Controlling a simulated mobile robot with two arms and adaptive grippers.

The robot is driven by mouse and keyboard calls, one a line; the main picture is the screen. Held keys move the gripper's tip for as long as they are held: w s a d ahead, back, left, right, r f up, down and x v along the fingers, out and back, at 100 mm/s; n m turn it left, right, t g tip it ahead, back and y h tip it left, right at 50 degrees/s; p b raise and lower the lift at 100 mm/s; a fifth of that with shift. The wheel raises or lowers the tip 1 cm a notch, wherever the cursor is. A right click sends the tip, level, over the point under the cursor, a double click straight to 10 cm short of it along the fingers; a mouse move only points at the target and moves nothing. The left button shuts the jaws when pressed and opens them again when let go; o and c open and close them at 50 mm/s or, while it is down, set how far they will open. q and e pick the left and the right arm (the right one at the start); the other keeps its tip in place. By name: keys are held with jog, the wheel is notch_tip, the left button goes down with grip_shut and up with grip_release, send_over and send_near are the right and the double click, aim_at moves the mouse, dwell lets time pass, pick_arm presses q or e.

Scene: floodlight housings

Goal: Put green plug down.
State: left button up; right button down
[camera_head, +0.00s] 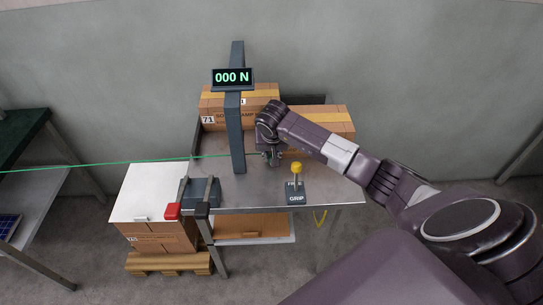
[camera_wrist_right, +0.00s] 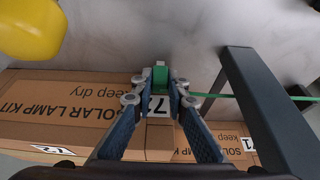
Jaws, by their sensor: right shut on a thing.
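The green plug (camera_wrist_right: 160,79) shows in the right wrist view between the fingertips of my right gripper (camera_wrist_right: 161,92), which is shut on it. A pale metal tip stands out beyond the green body. In the head view my right gripper (camera_head: 272,160) points down over the grey metal table (camera_head: 260,182), just right of the dark post; the plug is mostly hidden there. A green cable (camera_head: 120,163) runs from the plug past the post and off to the left. I cannot tell whether the plug touches the table. My left gripper is not in view.
The dark post (camera_head: 237,130) carries a display (camera_head: 232,78) reading "000 N". A yellow-knobbed stand (camera_head: 296,190) marked GRIP is at the front right. Cartons (camera_head: 325,117) stand at the back. A red-ended device (camera_head: 190,203) is front left. Table surface between post and stand is clear.

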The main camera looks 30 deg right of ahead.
jog(key=shift+f, duration=0.35)
jog(key=shift+f, duration=0.2)
jog(key=c, duration=1.9)
grip_release()
jog(key=shift+r, duration=0.2)
